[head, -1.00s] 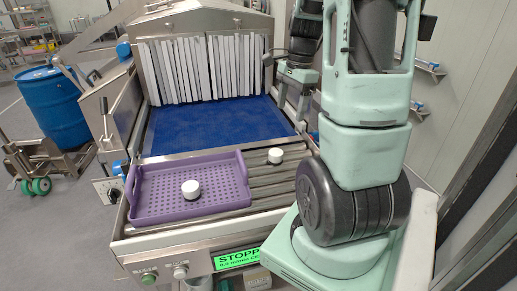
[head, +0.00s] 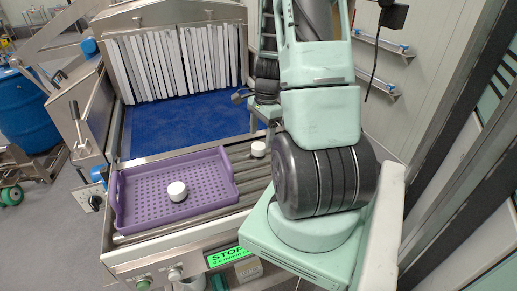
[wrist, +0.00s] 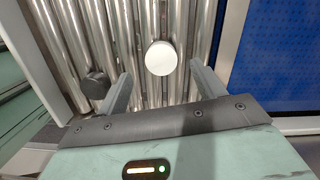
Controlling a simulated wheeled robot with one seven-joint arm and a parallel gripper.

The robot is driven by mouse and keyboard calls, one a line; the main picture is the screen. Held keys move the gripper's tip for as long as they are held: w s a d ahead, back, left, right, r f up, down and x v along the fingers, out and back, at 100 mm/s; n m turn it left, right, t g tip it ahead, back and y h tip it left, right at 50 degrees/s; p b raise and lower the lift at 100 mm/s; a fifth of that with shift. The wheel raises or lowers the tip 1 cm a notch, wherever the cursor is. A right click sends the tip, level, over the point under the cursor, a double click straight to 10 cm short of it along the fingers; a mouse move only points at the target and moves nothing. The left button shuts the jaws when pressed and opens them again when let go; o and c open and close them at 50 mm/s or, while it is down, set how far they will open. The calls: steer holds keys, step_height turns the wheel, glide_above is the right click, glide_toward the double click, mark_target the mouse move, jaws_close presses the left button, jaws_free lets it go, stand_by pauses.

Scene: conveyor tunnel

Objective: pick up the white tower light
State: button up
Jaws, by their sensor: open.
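Two short white cylinders are in the head view. One (head: 258,149) stands on the metal rollers right of the purple tray, and the other (head: 177,191) stands in the tray. I cannot tell from their look which is called the tower light. The wrist view shows the roller one (wrist: 160,58) from above as a white disc, lying between and a little beyond the fingertips of my gripper (wrist: 160,73). The gripper is open and empty, with a gap on each side of the disc. In the head view, my arm largely hides the gripper.
The purple tray (head: 129,218) lies on the rollers (head: 246,184) at the left. A small dark cylinder (wrist: 95,84) is on the rollers left of my gripper. The blue belt (head: 180,127) runs back to the white strip curtain (head: 170,62). A blue barrel (head: 27,110) stands far left.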

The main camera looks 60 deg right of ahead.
mark_target(259, 145)
steer(key=shift+w+a+f+p, duration=0.15)
steer(key=shift+f+p, duration=0.45)
steer(key=shift+f, duration=0.7)
steer(key=shift+w+a+f+p, duration=0.15)
steer(key=shift+f+p, duration=0.4)
steer(key=shift+f, duration=0.75)
steer(key=c, duration=1.1)
